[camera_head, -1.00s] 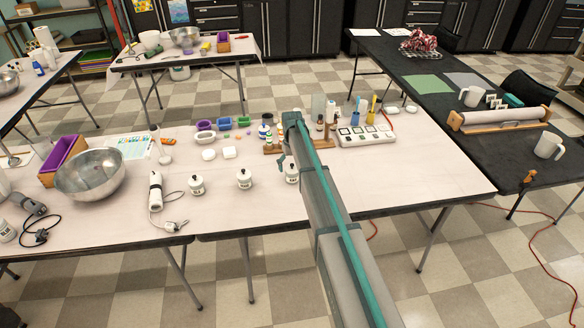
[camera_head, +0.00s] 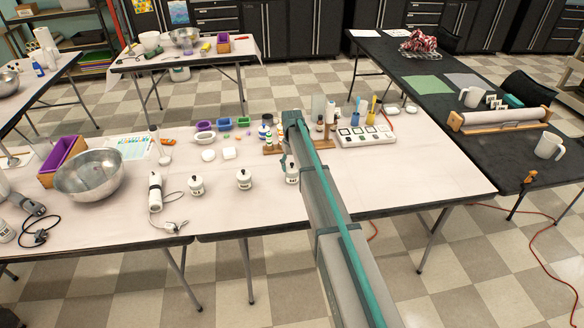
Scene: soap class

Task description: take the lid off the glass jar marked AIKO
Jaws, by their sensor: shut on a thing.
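Three small white jars with dark-knobbed lids and dark print stand in a row near the front edge of the table: a left jar (camera_head: 196,186), a middle jar (camera_head: 244,180) and a right jar (camera_head: 292,174). The print is too small to read, so I cannot tell which is marked AIKO. My gripper (camera_head: 284,162) is at the top of the right jar, mostly hidden by my arm. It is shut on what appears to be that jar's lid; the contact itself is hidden. I cannot see a gap between lid and jar.
My arm crosses the table from the lower right. Behind my gripper stand a wooden rack (camera_head: 272,150) with bottles and a white panel of samples (camera_head: 366,136). Bare table (camera_head: 240,215) lies in front of the jars.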

